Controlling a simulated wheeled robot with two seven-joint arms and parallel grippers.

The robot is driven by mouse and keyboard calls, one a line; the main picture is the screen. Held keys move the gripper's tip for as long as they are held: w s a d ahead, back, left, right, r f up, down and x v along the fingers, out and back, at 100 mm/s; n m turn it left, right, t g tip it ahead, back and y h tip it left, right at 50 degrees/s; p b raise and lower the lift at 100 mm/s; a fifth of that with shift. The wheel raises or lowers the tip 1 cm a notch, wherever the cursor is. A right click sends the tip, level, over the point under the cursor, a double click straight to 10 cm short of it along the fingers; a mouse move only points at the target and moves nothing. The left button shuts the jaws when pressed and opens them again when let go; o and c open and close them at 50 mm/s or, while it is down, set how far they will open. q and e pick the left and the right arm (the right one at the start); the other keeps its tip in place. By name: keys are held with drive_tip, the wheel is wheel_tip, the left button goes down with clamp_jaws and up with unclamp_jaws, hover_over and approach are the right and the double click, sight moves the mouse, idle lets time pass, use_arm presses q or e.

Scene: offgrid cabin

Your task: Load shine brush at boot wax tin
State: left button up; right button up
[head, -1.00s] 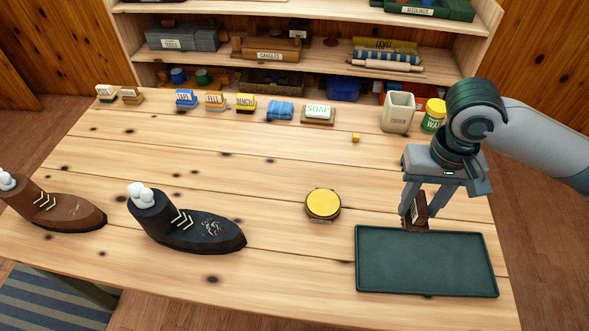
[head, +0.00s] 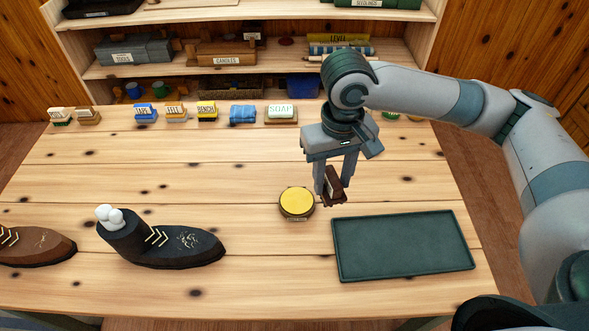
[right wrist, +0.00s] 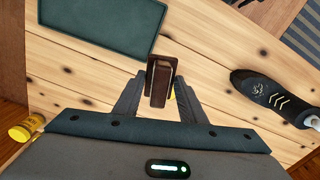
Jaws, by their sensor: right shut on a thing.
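My right gripper (head: 335,187) is shut on a dark brown brush (head: 333,187) and holds it above the table, just right of the wax tin. The brush also shows between the fingers in the right wrist view (right wrist: 160,78). The boot wax tin (head: 296,203) is round with a yellow lid and stands on the table, left of the tray. In the right wrist view the tin is mostly hidden behind the gripper; a bit of yellow shows beside the right finger. My left gripper is not in view.
A green tray (head: 400,245) lies right of the tin. A black boot (head: 160,240) and a brown boot (head: 38,246) stand at the left. Several labelled brushes, a blue cloth (head: 242,114) and a soap block (head: 281,112) line the back edge.

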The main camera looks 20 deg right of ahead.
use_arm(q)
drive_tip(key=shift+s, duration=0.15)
use_arm(e)
drive_tip(key=shift+w+a, duration=0.1)
